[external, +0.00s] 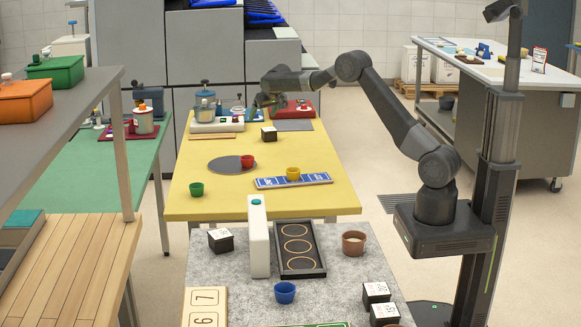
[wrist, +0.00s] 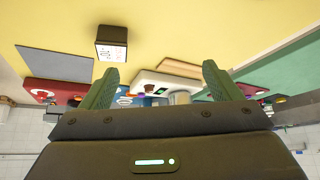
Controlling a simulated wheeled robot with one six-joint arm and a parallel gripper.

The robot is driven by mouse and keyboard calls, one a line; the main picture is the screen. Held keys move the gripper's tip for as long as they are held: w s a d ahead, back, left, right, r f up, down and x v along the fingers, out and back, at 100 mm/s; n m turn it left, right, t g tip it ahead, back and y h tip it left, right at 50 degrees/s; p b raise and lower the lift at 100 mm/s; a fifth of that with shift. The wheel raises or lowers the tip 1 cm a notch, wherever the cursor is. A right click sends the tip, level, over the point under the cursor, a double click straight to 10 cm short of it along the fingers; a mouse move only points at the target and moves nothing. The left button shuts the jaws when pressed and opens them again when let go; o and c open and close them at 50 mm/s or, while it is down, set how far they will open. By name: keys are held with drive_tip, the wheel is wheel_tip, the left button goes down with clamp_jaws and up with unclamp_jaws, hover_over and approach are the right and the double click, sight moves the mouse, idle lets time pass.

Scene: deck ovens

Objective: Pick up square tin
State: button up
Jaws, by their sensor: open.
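No thing in view is plainly marked as the square tin. The small dark square box with a white printed face (external: 269,134) fits best. It stands on the far part of the yellow table, and in the upside-down wrist view the box (wrist: 112,43) is left of centre, beyond the left fingertip. My gripper (external: 262,101) is above the far end of the yellow table, behind the box and apart from it. In the wrist view my green fingers (wrist: 160,80) are spread wide with nothing held between them.
A white-based device (external: 217,127) with a canister, a red device (external: 298,108) and a grey mat (external: 293,125) crowd the far end. A red cup (external: 247,161) is on a round grey mat (external: 226,167). Similar dark boxes (external: 220,240) stand on the grey table.

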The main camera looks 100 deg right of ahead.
drive_tip(key=m, duration=0.2)
approach(270, 130)
drive_tip(key=shift+g+h, duration=0.3)
drive_tip(key=shift+g, duration=0.2)
drive_tip(key=x, duration=0.2)
drive_tip(key=w+p+x, duration=0.1)
drive_tip(key=x, duration=0.1)
drive_tip(key=shift+w+f+p, duration=0.1)
drive_tip(key=shift+f+p, duration=0.2)
drive_tip(key=shift+f, duration=0.05)
drive_tip(key=shift+p+x, duration=0.85)
drive_tip(key=shift+x, duration=1.85)
drive_tip(key=shift+d+r, duration=0.1)
drive_tip(key=shift+d, duration=0.05)
drive_tip(key=shift+c, duration=0.5)
drive_tip(key=c, duration=1.2)
